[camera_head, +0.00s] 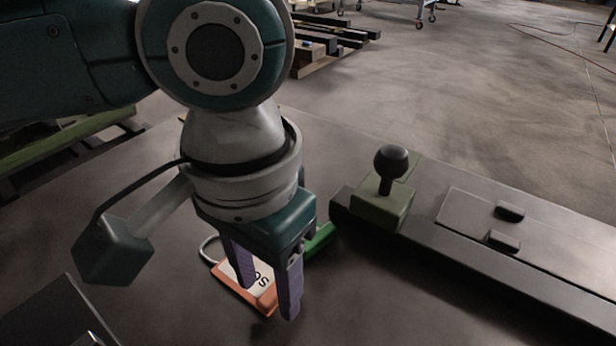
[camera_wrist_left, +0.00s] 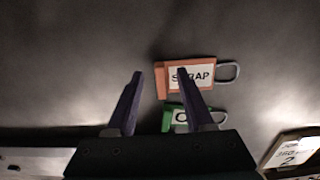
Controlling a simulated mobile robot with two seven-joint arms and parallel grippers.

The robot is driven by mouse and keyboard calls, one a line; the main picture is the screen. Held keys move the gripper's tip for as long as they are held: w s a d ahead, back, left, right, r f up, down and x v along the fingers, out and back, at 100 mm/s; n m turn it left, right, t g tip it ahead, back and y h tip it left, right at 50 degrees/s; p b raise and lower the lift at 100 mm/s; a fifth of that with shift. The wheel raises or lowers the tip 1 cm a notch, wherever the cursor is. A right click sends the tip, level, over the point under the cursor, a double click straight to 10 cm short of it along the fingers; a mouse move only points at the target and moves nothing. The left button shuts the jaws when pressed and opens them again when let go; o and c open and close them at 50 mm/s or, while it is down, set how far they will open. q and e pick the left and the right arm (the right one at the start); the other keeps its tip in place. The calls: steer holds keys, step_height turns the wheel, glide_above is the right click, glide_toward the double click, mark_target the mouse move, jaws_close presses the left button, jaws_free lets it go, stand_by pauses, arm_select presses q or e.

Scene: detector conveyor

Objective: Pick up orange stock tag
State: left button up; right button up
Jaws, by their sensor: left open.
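The orange tag (camera_head: 262,300) lies flat on the dark table, partly hidden behind my left fingers in the head view. In the left wrist view the orange tag (camera_wrist_left: 162,82) has a white label reading SCRAP and a grey wire loop at its right end. My left gripper (camera_head: 269,303) is open and empty, with its purple fingers pointing down over the tag. In the left wrist view the gripper (camera_wrist_left: 160,73) has one fingertip left of the tag and the other overlapping its label. Whether they touch it is unclear. My right gripper is not in view.
A green tag (camera_head: 320,240) lies close beside the orange one; it also shows in the wrist view (camera_wrist_left: 168,121). A green block with a black ball knob (camera_head: 391,161) stands on a long dark rail (camera_head: 480,258) at right. A dark object (camera_head: 45,312) sits at lower left.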

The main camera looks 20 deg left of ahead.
arm_select(q)
steer(key=shift+f, duration=0.5)
jaws_close()
